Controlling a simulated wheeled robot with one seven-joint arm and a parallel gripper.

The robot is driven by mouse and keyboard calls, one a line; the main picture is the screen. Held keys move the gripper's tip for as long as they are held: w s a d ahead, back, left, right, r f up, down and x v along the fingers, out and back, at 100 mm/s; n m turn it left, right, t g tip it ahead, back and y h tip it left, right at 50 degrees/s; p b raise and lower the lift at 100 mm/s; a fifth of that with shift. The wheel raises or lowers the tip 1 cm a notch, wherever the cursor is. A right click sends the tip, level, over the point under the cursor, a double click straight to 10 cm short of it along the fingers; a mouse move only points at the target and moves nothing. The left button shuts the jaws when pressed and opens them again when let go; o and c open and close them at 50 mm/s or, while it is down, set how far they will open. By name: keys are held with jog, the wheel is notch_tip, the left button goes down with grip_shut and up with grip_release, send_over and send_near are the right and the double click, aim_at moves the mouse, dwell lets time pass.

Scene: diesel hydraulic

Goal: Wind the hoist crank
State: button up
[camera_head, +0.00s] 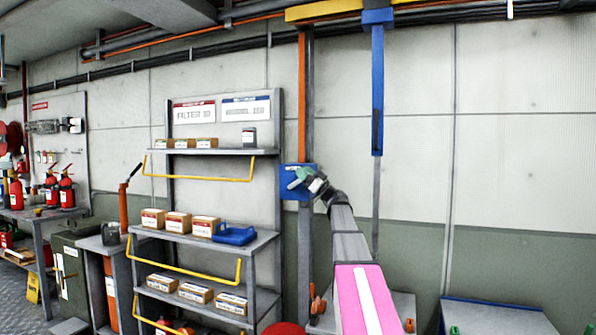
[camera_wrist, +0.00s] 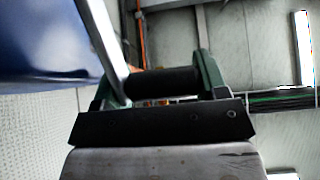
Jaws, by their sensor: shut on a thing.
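The hoist's blue box (camera_head: 292,181) is on the grey post right of the shelf rack, at mid height. It also fills the upper left of the wrist view (camera_wrist: 45,45). My gripper (camera_head: 303,178) is at the front of this box, at the end of my outstretched arm. In the wrist view, my gripper (camera_wrist: 163,85) is shut on the black crank handle (camera_wrist: 160,83), which lies crosswise between the green fingers. A pale metal crank arm (camera_wrist: 103,40) runs up from the handle's left end, beside the blue box. The crank's hub is hidden in the head view.
A shelf rack (camera_head: 204,237) with boxes and a blue container stands left of the hoist. A vertical blue beam (camera_head: 377,90) hangs to the right. Low grey benches (camera_head: 497,316) stand at lower right. The wall at right is clear.

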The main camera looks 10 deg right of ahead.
jog(key=f, duration=0.1)
jog(key=s+d+f, duration=0.1)
jog(key=s+f, duration=0.1)
jog(key=shift+s+d+f, duration=0.25)
jog(key=shift+f, duration=0.15)
jog(key=shift+s+d+f, duration=0.1)
jog(key=shift+d+f, duration=0.05)
jog(key=shift+f, duration=0.45)
jog(key=shift+s+d+f, duration=0.1)
jog(key=shift+f, duration=0.5)
jog(key=shift+w+f, duration=0.1)
jog(key=shift+f, duration=1.05)
jog(key=shift+a+g+y, duration=0.15)
jog(key=shift+g+y, duration=0.15)
jog(key=shift+g, duration=0.1)
jog(key=o, duration=1.1)
jog(key=shift+w+r, duration=0.1)
jog(key=shift+w, duration=0.15)
